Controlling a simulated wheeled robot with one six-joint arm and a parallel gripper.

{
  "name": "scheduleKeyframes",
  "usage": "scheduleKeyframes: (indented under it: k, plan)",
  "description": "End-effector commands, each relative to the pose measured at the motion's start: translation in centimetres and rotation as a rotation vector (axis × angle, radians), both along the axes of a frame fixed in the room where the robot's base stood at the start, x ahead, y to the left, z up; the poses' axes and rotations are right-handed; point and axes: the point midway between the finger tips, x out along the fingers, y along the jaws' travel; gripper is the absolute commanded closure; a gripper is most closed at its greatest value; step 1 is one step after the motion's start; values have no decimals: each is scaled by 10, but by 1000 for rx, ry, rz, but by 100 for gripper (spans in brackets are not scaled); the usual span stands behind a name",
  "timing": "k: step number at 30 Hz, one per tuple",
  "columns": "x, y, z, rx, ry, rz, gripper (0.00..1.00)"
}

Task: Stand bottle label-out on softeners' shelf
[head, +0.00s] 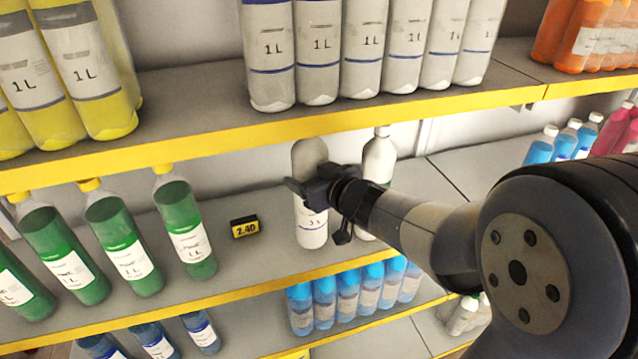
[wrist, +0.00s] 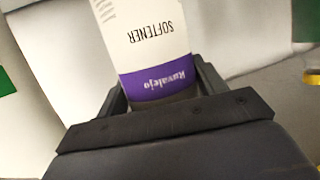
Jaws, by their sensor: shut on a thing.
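My gripper (head: 318,188) is shut on a pale softener bottle (head: 311,232) with a grey upper part. The bottle is upright at the middle shelf (head: 270,258); I cannot tell if its base touches the board. In the wrist view, the bottle's label (wrist: 150,45) reads "SOFTENER" and "Ruvalejo" on a purple band, upside down in the picture. That side faces my wrist. Small print like "1 L" shows on its lower part in the head view. The jaws (wrist: 155,100) hide its middle. A white bottle (head: 380,155) stands behind it, partly hidden by my arm.
The upper shelf's yellow edge (head: 200,150) runs close above. Grey-white bottles (head: 365,45) stand above; blue bottles (head: 350,295) stand below.

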Motion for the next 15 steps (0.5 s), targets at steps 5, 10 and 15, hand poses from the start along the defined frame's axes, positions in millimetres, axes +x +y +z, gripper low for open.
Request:
scheduleKeyframes:
  k: [5,10,15]
  plan:
    - [8,6,-10,3,-2,1,100]
    - [8,5,-29,2,-3,1,100]
    - [8,5,-32,3,-8,2,100]
